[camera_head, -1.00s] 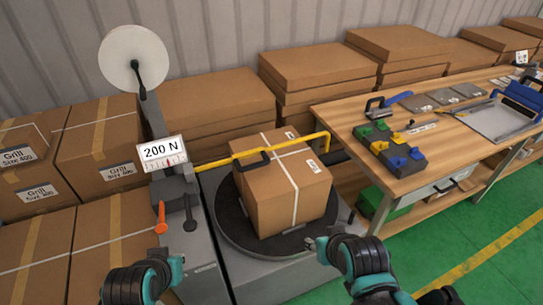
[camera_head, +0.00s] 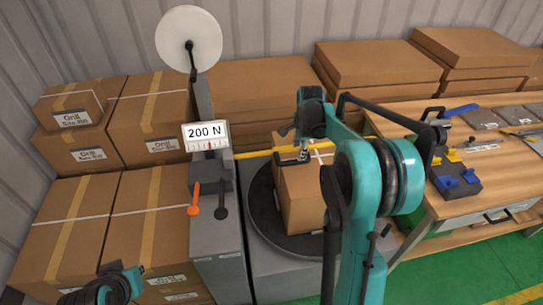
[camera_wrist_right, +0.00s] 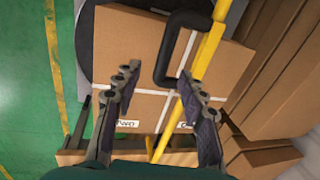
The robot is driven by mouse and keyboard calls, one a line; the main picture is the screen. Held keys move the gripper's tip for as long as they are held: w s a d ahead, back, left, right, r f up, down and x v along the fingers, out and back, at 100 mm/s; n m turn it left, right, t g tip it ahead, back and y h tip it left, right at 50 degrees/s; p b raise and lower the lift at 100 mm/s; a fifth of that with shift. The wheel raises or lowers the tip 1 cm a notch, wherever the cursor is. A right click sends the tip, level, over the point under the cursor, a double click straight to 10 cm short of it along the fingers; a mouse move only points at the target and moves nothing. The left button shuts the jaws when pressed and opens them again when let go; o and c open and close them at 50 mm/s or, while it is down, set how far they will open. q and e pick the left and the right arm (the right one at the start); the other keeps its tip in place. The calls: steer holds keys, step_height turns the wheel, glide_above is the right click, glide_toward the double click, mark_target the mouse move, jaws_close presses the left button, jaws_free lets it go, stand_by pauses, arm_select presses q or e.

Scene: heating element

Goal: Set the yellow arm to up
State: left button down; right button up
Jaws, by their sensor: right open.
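The yellow arm (camera_head: 252,153) is a horizontal bar running from the machine's grey column across the top of a strapped cardboard box (camera_head: 298,205). In the right wrist view the yellow arm (camera_wrist_right: 205,55) carries a black handle (camera_wrist_right: 168,50). My right gripper (camera_wrist_right: 158,92) is open above the box, its fingers on either side of the black handle's lower end; I cannot tell whether they touch it. In the head view my right arm hides part of the box and the bar's right part. My left gripper (camera_head: 125,283) is at the bottom left, with its jaws unclear.
The box stands on a dark turntable (camera_head: 262,205). An orange lever (camera_head: 194,199) and a black lever (camera_head: 221,199) hang below the 200 N display (camera_head: 206,135). Stacked boxes (camera_head: 150,120) stand left and behind. A workbench (camera_head: 500,180) is at the right.

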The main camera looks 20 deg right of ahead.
mark_target(295, 161)
steer(key=x, duration=0.3)
steer(key=b+x, duration=0.1)
steer(key=x, duration=0.2)
steer(key=w+b+x, duration=0.1)
steer(key=x, duration=0.2)
steer(key=shift+a+r, duration=0.1)
jaws_close()
